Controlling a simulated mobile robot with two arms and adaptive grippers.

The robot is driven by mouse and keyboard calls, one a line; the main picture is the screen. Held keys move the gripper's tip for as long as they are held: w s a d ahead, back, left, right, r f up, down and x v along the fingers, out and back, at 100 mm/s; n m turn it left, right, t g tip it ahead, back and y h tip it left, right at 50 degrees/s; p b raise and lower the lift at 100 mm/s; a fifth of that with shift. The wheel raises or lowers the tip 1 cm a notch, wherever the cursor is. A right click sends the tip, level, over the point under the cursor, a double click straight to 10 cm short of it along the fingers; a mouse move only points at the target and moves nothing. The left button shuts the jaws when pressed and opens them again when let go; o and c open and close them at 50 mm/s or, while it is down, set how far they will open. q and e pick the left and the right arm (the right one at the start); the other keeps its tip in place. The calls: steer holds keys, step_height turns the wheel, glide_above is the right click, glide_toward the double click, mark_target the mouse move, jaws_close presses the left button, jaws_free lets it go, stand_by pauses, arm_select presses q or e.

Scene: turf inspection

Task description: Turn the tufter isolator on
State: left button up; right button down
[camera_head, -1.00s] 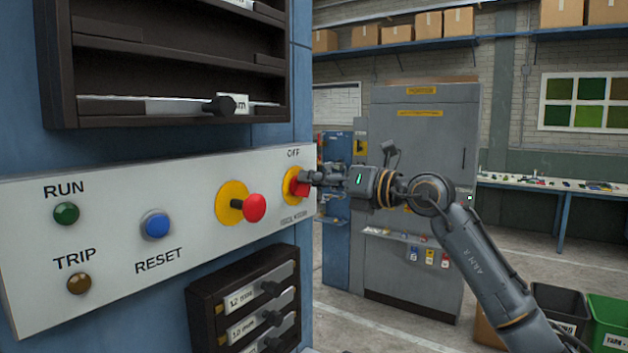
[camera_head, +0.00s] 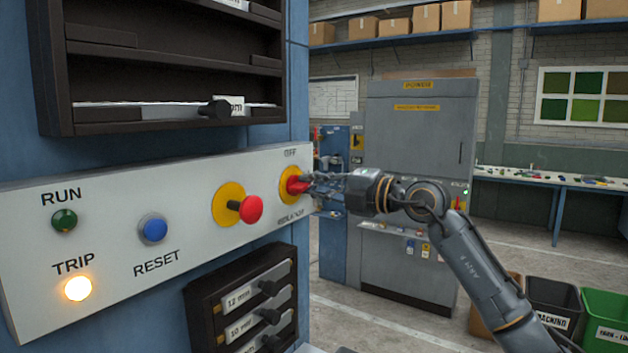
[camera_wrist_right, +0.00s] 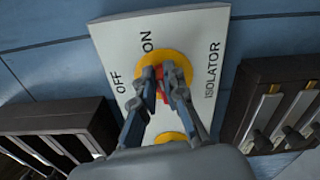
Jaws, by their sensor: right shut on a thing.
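The isolator is a red handle (camera_head: 295,185) on a round yellow plate (camera_head: 283,188), at the right end of the white panel (camera_head: 120,190). My right gripper (camera_head: 307,184) is shut on this handle. In the right wrist view the fingers (camera_wrist_right: 165,88) close on the red handle (camera_wrist_right: 169,74) in front of the yellow plate (camera_wrist_right: 150,62). The labels OFF, ON and ISOLATOR show around it there. The fingers hide part of the handle, so its exact angle is hard to tell. The TRIP lamp (camera_head: 78,288) glows; the RUN lamp (camera_head: 64,220) is dark green. My left gripper is not visible.
A red push-button (camera_head: 250,209) on a yellow plate and a blue RESET button (camera_head: 153,229) sit left of the isolator. A dark rack (camera_head: 245,310) is below the panel, a shelf unit (camera_head: 160,75) above. A grey cabinet (camera_head: 415,150) stands behind; bins (camera_head: 605,310) stand at lower right.

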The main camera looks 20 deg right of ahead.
steer(key=shift+f+m+p, duration=0.1)
steer(key=shift+m+p, duration=0.2)
steer(key=shift+m, duration=0.7)
steer(key=c, duration=1.4)
jaws_free()
steer(key=shift+f, duration=0.1)
steer(key=v, duration=1.2)
steer(key=shift+w, duration=0.1)
